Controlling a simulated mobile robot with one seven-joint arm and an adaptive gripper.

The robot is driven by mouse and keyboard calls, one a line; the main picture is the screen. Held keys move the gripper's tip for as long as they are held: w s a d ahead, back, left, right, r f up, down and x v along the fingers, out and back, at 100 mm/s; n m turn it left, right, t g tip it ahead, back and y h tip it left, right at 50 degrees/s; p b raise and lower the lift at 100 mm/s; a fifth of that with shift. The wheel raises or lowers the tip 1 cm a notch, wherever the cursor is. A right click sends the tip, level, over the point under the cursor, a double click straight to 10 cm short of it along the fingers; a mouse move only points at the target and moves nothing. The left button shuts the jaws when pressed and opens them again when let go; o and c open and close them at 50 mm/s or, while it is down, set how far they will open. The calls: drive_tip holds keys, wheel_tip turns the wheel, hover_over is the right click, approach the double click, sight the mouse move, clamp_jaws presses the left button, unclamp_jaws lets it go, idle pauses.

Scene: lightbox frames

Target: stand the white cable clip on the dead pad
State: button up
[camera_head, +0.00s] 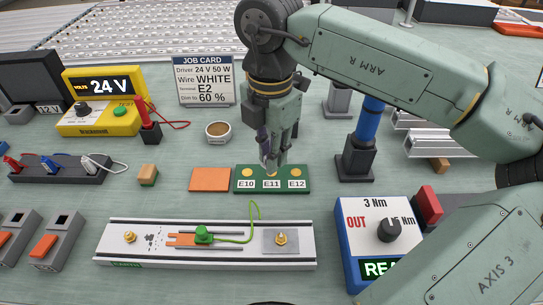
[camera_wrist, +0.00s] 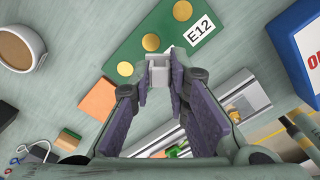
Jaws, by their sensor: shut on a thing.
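My gripper (camera_head: 272,158) points down over the green board (camera_head: 240,186) and is shut on the white cable clip (camera_wrist: 157,72), which sits between its fingertips in the wrist view. In the head view the clip is mostly hidden by the fingers. The board has three round gold pads, labelled E10 (camera_head: 246,173), E11 and E12 (camera_head: 296,172). The clip is by the middle pad (camera_wrist: 150,42), at the label side; I cannot tell whether it touches the board. No mark shows me which pad is dead.
An orange block (camera_head: 210,179) lies just left of the board. A pale rail (camera_head: 120,258) with a green wire (camera_head: 250,222) lies in front. A blue torque box (camera_head: 385,230) is front right, a blue post (camera_head: 368,122) behind right, a round cup (camera_head: 218,131) behind left.

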drive_tip(key=shift+w, duration=0.5)
drive_tip(key=shift+w+d+f+b, duration=0.1)
drive_tip(key=shift+w+f+b, duration=0.15)
drive_tip(key=shift+f, duration=0.65)
drive_tip(key=shift+w+f+b, duration=0.1)
drive_tip(key=shift+f+b, duration=0.2)
drive_tip(key=shift+f, duration=0.6)
drive_tip(key=shift+f, duration=0.1)
drive_tip(key=shift+f+b, duration=0.15)
drive_tip(key=shift+b, duration=0.15)
drive_tip(key=o, duration=0.8)
drive_tip(key=shift+c, duration=0.2)
drive_tip(key=shift+r, duration=0.2)
drive_tip(key=shift+r+p, duration=0.25)
drive_tip(key=shift+p, duration=0.15)
wheel_tip(320, 180, up, 12)
drive_tip(key=b, duration=0.1)
drive_tip(key=shift+f+b, duration=0.2)
drive_tip(key=shift+b, duration=0.1)
